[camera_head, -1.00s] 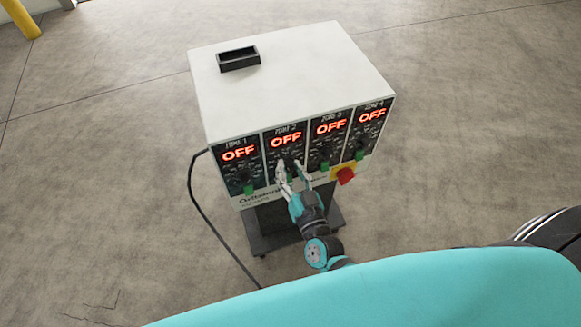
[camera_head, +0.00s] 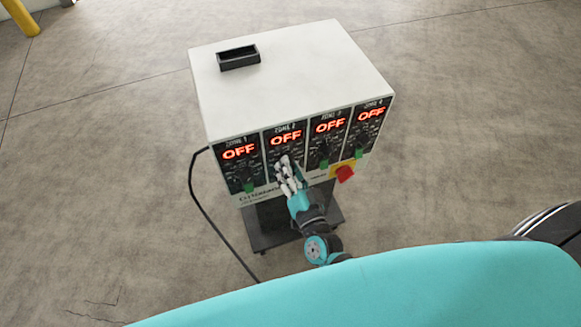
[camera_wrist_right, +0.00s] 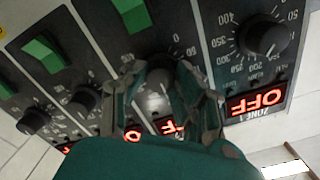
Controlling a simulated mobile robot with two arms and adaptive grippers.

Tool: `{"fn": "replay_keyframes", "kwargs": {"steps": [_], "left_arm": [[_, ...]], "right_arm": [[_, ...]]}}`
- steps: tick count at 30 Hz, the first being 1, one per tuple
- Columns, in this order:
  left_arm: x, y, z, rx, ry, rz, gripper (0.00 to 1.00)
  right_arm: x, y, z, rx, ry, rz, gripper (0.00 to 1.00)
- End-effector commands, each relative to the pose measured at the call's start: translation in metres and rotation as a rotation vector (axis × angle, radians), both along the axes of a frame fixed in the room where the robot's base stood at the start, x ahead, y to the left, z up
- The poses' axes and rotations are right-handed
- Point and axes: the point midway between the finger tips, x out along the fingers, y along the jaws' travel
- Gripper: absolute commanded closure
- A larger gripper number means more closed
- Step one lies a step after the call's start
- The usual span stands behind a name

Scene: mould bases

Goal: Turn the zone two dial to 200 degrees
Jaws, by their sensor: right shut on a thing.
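The zone two panel (camera_head: 285,138) is second from the left on the white controller's front, and its red display reads OFF. My right gripper (camera_head: 287,168) is at this panel and covers its dial in the head view. In the right wrist view, which is upside down, the black zone two dial (camera_wrist_right: 160,74) sits between the two fingers of my right gripper (camera_wrist_right: 158,80). The gripper is shut on it. The dial's pointer setting is hidden; part of its printed scale shows beside the fingers. My left gripper is out of view.
The zone one dial (camera_wrist_right: 264,36) is close beside, with its display on OFF. Zones three (camera_head: 328,126) and four (camera_head: 371,114) also read OFF. Green switches (camera_wrist_right: 132,15) sit under the dials. A red knob (camera_head: 345,173) is at the lower right. A cable hangs on the left.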

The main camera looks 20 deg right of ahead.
Motion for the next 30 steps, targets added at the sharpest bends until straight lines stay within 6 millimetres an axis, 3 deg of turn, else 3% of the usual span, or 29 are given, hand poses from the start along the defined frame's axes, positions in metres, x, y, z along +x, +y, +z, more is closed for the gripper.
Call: {"fn": "replay_keyframes", "kwargs": {"steps": [7,8,13,23,30], "left_arm": [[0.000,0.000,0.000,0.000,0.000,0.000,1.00],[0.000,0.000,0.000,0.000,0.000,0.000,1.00],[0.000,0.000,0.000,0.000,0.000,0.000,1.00],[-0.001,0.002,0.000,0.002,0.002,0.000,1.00],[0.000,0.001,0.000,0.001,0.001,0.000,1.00]], "right_arm": [[0.000,0.000,-0.001,-0.001,0.002,0.000,1.00],[0.000,0.000,-0.001,-0.001,0.002,0.000,0.68],[0.000,0.000,-0.001,-0.002,0.001,0.001,0.48],[-0.005,0.000,-0.001,-0.002,0.002,0.000,0.48],[-0.048,-0.002,-0.002,-0.002,0.004,0.001,0.48]]}}
